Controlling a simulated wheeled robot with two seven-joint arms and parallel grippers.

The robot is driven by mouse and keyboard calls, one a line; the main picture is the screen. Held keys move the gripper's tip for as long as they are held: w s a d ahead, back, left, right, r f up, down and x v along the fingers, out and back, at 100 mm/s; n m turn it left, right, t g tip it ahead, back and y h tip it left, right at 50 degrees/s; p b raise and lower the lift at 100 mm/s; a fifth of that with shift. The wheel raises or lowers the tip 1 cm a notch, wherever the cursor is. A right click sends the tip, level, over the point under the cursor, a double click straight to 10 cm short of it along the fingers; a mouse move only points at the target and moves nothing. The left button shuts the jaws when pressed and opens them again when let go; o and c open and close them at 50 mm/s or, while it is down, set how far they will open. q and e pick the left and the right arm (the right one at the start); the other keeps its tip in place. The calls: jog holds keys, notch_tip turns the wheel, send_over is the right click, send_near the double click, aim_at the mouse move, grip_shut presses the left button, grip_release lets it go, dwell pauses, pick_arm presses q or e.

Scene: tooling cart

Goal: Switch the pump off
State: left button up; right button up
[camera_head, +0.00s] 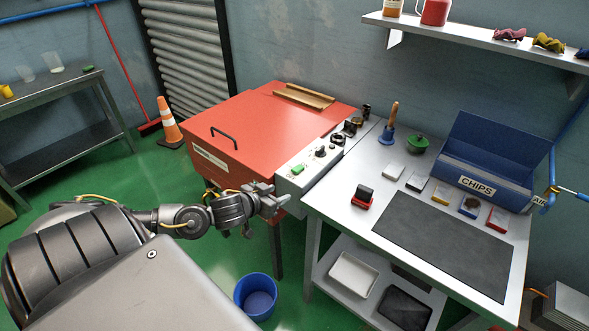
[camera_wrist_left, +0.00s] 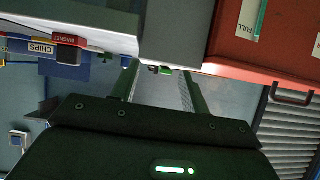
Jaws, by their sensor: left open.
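A pale control panel (camera_head: 318,163) runs along the right side of the red machine (camera_head: 255,130). A green switch (camera_head: 298,169) sits at its near end, with black knobs (camera_head: 320,151) behind it. I cannot read the labels, so I cannot tell which control is the pump's. My left gripper (camera_head: 279,197) is just in front of the panel's near end, low and apart from the green switch, open and empty. In the left wrist view its two fingers (camera_wrist_left: 160,85) stand apart, with the grey panel end (camera_wrist_left: 178,35) beyond and a small green part (camera_wrist_left: 165,70) between them.
A blue bucket (camera_head: 256,294) is on the floor below. A red FULL-marked gauge side (camera_wrist_left: 260,35) shows in the wrist view.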

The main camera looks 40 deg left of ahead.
aim_at(299, 167)
pick_arm(q)
notch_tip(299, 167, up, 4)
jog(key=w+a+t, duration=0.1)
jog(key=w+a, duration=0.1)
jog(key=a, duration=0.1)
jog(key=x, duration=0.5)
jog(key=p+x, duration=0.1)
jog(key=x, duration=0.5)
jog(key=shift+w+d, duration=0.15)
jog(key=shift+d, duration=0.1)
